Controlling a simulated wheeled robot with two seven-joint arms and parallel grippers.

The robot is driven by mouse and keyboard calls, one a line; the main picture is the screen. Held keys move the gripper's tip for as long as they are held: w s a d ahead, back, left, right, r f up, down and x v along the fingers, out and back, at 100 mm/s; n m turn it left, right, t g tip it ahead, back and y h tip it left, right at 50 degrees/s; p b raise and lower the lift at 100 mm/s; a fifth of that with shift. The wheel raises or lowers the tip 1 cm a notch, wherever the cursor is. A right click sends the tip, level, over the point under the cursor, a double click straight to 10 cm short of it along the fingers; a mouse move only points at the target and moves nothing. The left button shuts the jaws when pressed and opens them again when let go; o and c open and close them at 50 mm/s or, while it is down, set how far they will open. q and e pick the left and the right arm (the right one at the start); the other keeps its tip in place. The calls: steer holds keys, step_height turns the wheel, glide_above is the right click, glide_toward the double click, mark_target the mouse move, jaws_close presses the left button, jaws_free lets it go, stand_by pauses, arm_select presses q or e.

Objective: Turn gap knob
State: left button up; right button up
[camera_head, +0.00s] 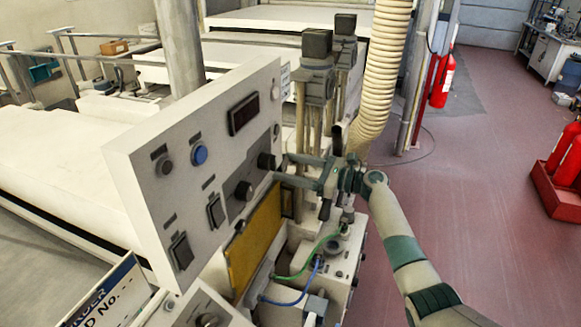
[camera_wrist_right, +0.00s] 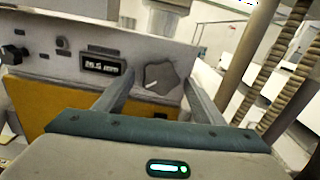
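In the right wrist view a grey lobed knob (camera_wrist_right: 161,76) with a pale pointer mark sits on a pale control panel, right of a small lit display (camera_wrist_right: 101,64) whose reading, apparently 26.5 mm, is small and blurred. My right gripper (camera_wrist_right: 157,82) is open, with one finger on each side of the knob; I cannot tell whether they touch it. In the head view my right gripper (camera_head: 298,172) reaches the panel's right edge from the right, close to a dark knob (camera_head: 266,161). My left gripper is not in view.
The panel (camera_head: 140,160) also carries a second dark knob (camera_head: 243,190), a blue button (camera_head: 200,154) and black switches. A yellow plate (camera_head: 255,240) lies below it. Green and blue hoses (camera_head: 290,275) run below my right gripper. A ribbed duct (camera_head: 385,70) stands behind. Open red floor lies right.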

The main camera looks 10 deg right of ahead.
steer(key=shift+d, duration=0.1)
steer(key=b+v, duration=0.7)
steer(key=v, duration=1)
steer(key=shift+b, duration=0.3)
steer(key=shift+s+f, duration=0.1)
steer(key=shift+s, duration=0.05)
